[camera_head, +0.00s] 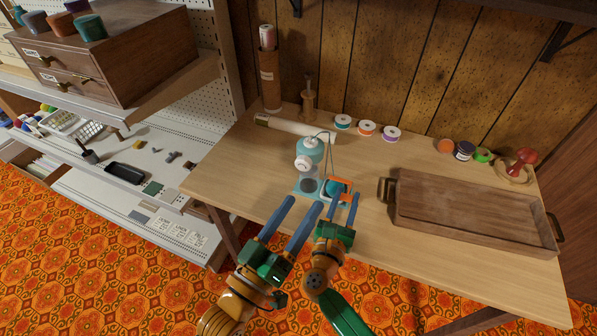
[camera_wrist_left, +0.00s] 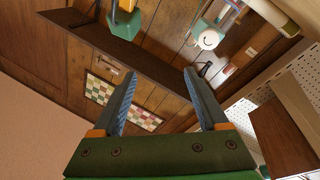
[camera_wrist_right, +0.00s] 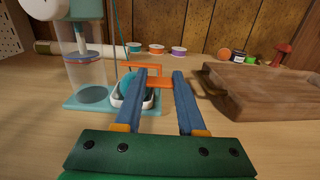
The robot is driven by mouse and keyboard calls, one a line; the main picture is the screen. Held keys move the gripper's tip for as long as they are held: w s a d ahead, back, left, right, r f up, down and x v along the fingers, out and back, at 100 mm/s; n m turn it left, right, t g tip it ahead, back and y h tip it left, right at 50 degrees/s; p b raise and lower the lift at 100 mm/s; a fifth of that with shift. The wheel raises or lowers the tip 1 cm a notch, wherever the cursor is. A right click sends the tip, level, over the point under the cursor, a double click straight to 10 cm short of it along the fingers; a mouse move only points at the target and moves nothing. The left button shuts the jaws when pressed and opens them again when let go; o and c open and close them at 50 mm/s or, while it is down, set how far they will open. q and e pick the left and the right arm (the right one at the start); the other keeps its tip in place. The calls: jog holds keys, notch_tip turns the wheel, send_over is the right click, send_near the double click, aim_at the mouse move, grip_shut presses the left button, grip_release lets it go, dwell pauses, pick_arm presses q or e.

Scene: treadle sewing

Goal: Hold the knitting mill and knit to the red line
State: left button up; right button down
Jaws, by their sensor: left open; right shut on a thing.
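The knitting mill (camera_head: 309,152) is teal and white with a clear cylinder (camera_wrist_right: 83,62), standing upright on a teal base on the table. It also shows in the left wrist view (camera_wrist_left: 208,38). A teal yarn ball sits in a white holder (camera_wrist_right: 120,101) at the base's right side. My right gripper (camera_wrist_right: 160,74) is shut on an orange handle-like piece (camera_wrist_right: 158,82) beside the yarn ball. My left gripper (camera_head: 306,200) is open and empty, in front of the mill and apart from it. I cannot make out a red line.
A wooden tray (camera_head: 470,212) with dark handles lies to the right. Thread spools (camera_head: 367,128) stand along the table's back, with a pale roll (camera_head: 295,126) behind the mill. Shelves and drawers (camera_head: 115,60) stand at the left. The table's front left is bare.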

aim_at(302, 167)
pick_arm(q)
jog(key=w+a+f+m+y, duration=0.2)
jog(key=a+f+m+y, duration=0.1)
jog(key=f+m+y, duration=0.1)
jog(key=x, duration=1.2)
jog(key=shift+w+a+f, duration=0.15)
jog(key=shift+a+f, duration=0.05)
jog(key=shift+a, duration=0.1)
grip_shut()
